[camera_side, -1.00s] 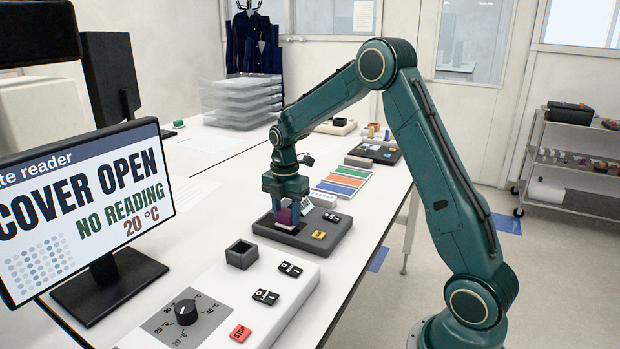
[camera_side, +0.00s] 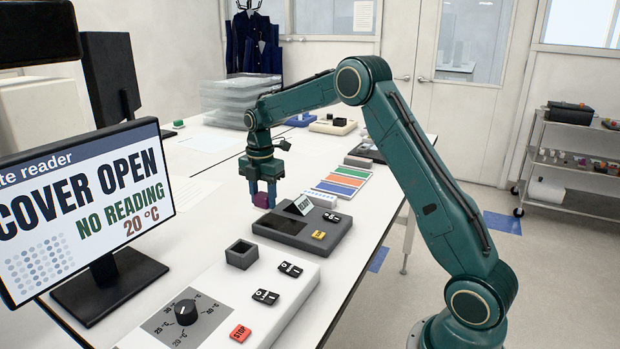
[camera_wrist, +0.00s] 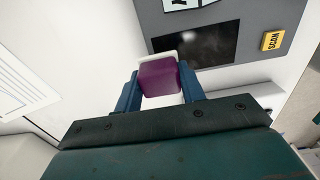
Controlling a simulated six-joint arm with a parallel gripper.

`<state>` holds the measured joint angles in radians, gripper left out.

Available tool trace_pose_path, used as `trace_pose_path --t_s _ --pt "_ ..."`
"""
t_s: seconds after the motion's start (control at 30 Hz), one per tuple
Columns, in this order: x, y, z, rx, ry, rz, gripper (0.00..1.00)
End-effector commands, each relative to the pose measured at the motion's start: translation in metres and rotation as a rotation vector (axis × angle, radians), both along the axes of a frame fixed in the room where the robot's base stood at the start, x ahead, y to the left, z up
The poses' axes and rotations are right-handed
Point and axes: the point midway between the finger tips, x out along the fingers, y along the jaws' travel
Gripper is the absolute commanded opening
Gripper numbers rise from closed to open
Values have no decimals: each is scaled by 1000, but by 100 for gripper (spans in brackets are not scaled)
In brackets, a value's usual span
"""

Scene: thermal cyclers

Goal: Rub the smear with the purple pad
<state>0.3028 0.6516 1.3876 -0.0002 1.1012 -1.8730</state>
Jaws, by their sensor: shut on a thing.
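My gripper (camera_side: 262,198) is shut on the purple pad (camera_side: 260,200), which sits between its two blue fingers. The pad also shows in the wrist view (camera_wrist: 160,80), with a pale layer at its far edge. I hold it above the white bench, just left of the grey device (camera_side: 327,237). That device has a dark glass panel (camera_side: 279,226) on top, seen in the wrist view (camera_wrist: 205,45) just beyond the pad. The pad is apart from the panel. I cannot make out a distinct smear on the glass; the wrist view shows only faint dull patches there.
The grey device carries a yellow SCAN button (camera_side: 319,235) and a small tilted display (camera_side: 299,205). A white control box (camera_side: 220,300) with a knob and an open dark holder (camera_side: 241,254) stands nearer. A monitor (camera_side: 90,215) is at left. Bare bench lies left of the device.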

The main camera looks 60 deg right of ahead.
Motion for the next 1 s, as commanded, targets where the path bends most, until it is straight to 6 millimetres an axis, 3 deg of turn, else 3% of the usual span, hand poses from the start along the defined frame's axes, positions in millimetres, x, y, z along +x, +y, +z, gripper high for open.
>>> trace_pose_path --t_s 0.5,1.0 --pt "0 0 46 0 -1 0 18" --pt "-1 0 53 0 1 0 18"
